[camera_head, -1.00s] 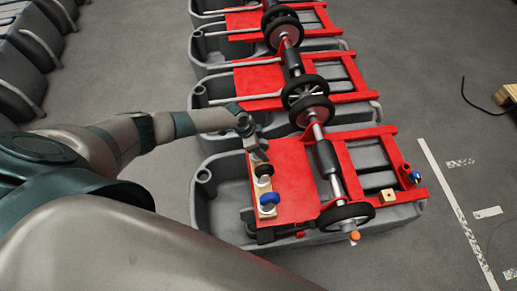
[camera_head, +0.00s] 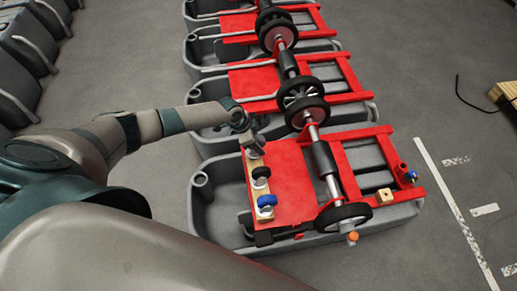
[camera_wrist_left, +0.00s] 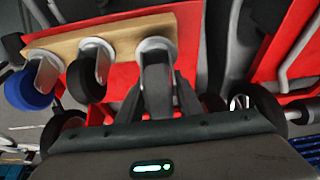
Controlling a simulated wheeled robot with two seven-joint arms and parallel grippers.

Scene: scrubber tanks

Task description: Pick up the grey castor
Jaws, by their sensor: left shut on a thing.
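The grey castor (camera_wrist_left: 157,88) is on the wooden board, at the right end of the row in the left wrist view. Its round plate (camera_wrist_left: 157,46) shows against the board. My left gripper (camera_wrist_left: 158,108) is shut on this castor, with dark fingers on both sides of its wheel. In the head view my left gripper (camera_head: 254,148) is at the far end of the board (camera_head: 252,188) and largely hides the castor. My right gripper is not in view.
A black castor (camera_head: 261,172) and a blue castor (camera_head: 266,200) stand beside it on the same board. The board lies along the left edge of a red plate (camera_head: 290,185) on a grey tank (camera_head: 203,205). A roller shaft with black wheels (camera_head: 343,215) runs to the right.

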